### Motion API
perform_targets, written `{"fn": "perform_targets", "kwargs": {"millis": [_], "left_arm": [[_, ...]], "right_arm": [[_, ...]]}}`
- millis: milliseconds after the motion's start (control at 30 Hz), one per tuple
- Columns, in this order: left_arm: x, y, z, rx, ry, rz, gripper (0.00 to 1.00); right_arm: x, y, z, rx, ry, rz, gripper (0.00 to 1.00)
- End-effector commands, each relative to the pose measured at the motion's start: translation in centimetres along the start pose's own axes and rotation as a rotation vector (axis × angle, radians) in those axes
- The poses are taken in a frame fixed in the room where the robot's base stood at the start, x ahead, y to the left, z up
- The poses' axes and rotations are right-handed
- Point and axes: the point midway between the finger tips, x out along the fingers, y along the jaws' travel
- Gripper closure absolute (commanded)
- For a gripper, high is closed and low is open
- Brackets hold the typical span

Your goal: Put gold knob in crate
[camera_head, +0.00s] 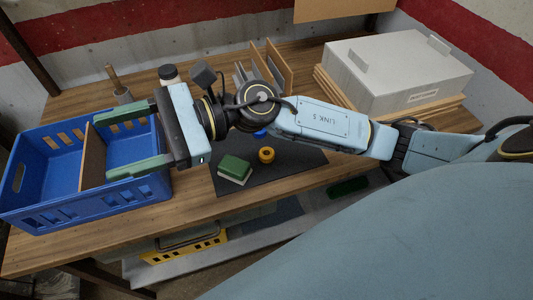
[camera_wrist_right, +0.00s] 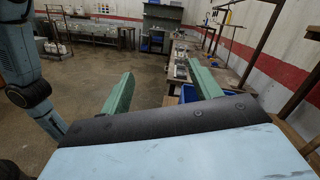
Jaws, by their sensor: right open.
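The gold knob (camera_head: 266,154) is a small yellow-orange ring-like piece. It sits on the dark mat (camera_head: 290,168), just right of a green block. The blue crate (camera_head: 80,203) stands at the left of the table, split by a brown divider. My right gripper (camera_head: 104,147) reaches over the crate's right part from the right. Its two green fingers are wide apart with nothing between them, well left of the knob. In the right wrist view the open fingers (camera_wrist_right: 160,78) show with a piece of the blue crate (camera_wrist_right: 189,93) behind them. My left gripper is not in view.
A green block (camera_head: 234,169) lies on the mat, and a blue piece (camera_head: 261,133) shows partly behind my right arm. A large grey box (camera_head: 397,72) stands at the back right. Upright brown panels (camera_head: 279,70) and a dark-capped jar (camera_head: 169,74) stand behind.

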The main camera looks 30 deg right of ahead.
Motion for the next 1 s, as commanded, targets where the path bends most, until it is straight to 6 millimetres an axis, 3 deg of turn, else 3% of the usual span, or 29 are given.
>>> {"fn": "perform_targets", "kwargs": {"millis": [33,167,300,400,500,600,767,1000], "left_arm": [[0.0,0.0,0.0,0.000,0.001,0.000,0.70],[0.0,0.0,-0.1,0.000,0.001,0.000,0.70],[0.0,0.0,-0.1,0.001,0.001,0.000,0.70],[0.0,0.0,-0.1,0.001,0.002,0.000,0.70],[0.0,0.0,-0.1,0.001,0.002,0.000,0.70],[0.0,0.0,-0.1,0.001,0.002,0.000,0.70],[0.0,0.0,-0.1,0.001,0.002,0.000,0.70],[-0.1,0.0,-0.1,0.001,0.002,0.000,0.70]], "right_arm": [[-0.5,0.8,-1.6,-0.165,0.101,0.124,0.37],[-4.3,2.1,-6.7,-0.538,0.353,0.472,0.37],[-11.8,0.6,-11.1,-0.820,0.617,0.859,0.37],[-17.5,-1.4,-12.3,-0.919,0.771,1.104,0.37],[-22.1,-3.2,-12.4,-0.955,0.883,1.291,0.37],[-25.1,-4.3,-12.0,-0.957,0.949,1.412,0.37],[-26.9,-4.5,-12.6,-0.945,0.983,1.484,0.37],[-27.4,-2.8,-16.9,-0.945,0.980,1.486,0.37]]}}
